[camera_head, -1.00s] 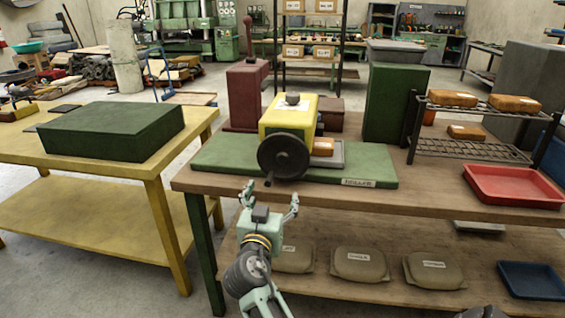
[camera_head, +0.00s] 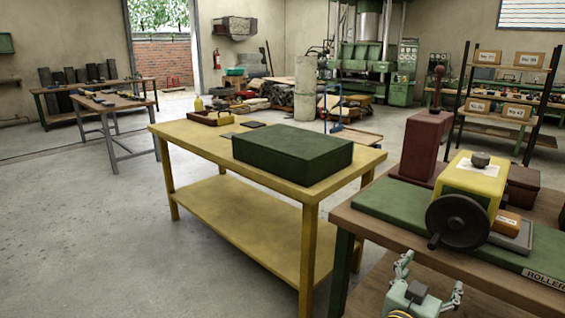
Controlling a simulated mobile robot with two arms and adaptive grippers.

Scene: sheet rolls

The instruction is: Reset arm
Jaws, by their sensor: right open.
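My right gripper (camera_head: 428,282) shows at the bottom right, its two fingers spread open with nothing between them. It is in front of the wooden workbench (camera_head: 398,213), below the yellow roller machine (camera_head: 472,188) with its black handwheel (camera_head: 457,222). The machine stands on a green base plate (camera_head: 392,210). Most of the right arm is cut off by the bottom edge. My left gripper does not show.
A yellow table (camera_head: 200,139) with a dark green box (camera_head: 292,155) stands in the middle. A maroon block (camera_head: 424,147) stands beside the machine. A rack (camera_head: 505,93) with cardboard boxes is at the back right. The concrete floor (camera_head: 110,240) on the left is clear.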

